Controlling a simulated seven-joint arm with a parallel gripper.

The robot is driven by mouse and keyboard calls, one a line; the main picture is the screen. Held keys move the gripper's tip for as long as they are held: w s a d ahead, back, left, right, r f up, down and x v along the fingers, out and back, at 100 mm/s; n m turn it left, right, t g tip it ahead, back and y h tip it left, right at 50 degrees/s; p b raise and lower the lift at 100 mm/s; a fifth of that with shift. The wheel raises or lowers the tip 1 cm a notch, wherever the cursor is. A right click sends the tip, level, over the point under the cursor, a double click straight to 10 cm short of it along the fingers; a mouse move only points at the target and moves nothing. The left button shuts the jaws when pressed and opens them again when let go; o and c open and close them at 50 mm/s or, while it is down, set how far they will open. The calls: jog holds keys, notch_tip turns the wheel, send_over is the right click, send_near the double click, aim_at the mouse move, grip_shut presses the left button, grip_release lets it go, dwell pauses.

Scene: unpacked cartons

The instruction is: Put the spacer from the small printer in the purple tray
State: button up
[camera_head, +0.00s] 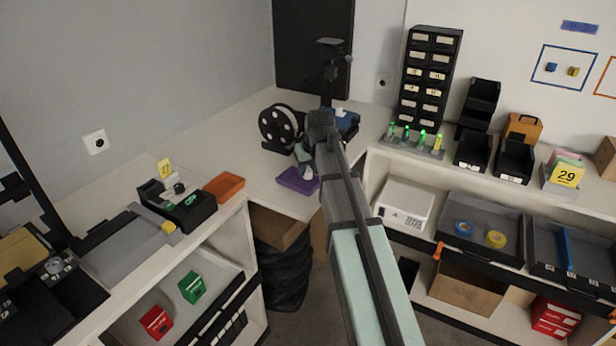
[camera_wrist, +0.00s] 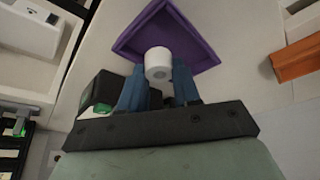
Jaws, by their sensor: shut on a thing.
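The spacer (camera_wrist: 157,62), a short white cylinder with a round hole in its end, is held between the blue fingers of my gripper (camera_wrist: 159,78). In the head view my gripper (camera_head: 307,170) is just above or beside the purple tray (camera_head: 296,183), partly hiding it. In the wrist view the purple tray (camera_wrist: 190,42) lies beyond the fingertips, and the spacer overlaps its near part. I see nothing in the visible part of the tray. I cannot tell the spacer's exact height. The small printer (camera_head: 331,68), black with a blue base, stands behind, partly hidden by my arm.
A filament spool (camera_head: 282,127) stands left of the printer. An orange tray (camera_head: 224,186) sits on the left counter and shows in the wrist view (camera_wrist: 297,60). The white counter between the two trays is clear. Black bins (camera_head: 472,147) stand right.

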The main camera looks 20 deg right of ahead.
aim_at(309, 172)
jog(key=shift+f, duration=1.6)
jog(key=shift+f, duration=0.1)
jog(key=o, duration=0.7)
jog(key=v, duration=1.2)
